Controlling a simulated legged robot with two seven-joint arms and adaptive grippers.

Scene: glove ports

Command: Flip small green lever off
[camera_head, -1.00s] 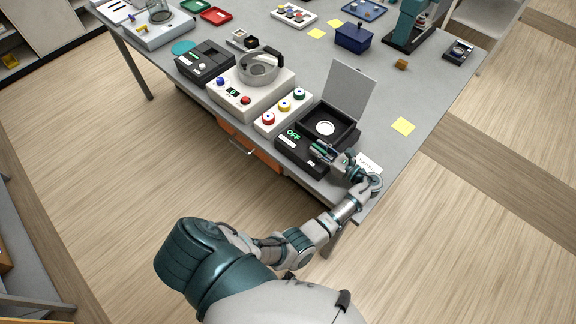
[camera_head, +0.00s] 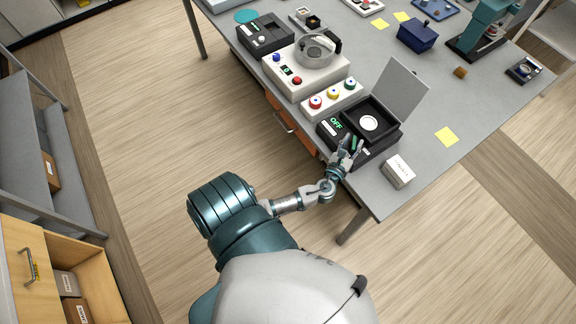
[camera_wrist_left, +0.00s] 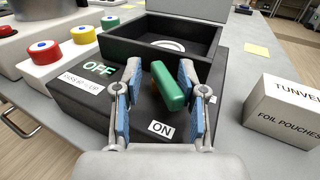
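The small green lever (camera_wrist_left: 168,86) stands on the front panel of a black box (camera_wrist_left: 82,102) with an open lid. The panel carries a lit green OFF sign at its left and a white ON label in front of the lever. In the head view the lever (camera_head: 354,143) is small and partly screened by the fingers. My left gripper (camera_wrist_left: 160,92) is open, with its blue-padded fingers on either side of the lever. A gap shows at the left finger; whether the right finger touches the lever I cannot tell. My right gripper is not in view.
A panel with red, yellow and green buttons (camera_head: 333,96) stands left of the black box. A white labelled carton (camera_head: 398,171) stands close to its right. The raised lid (camera_head: 402,88) rises behind. Bare table lies around the yellow note (camera_head: 446,136).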

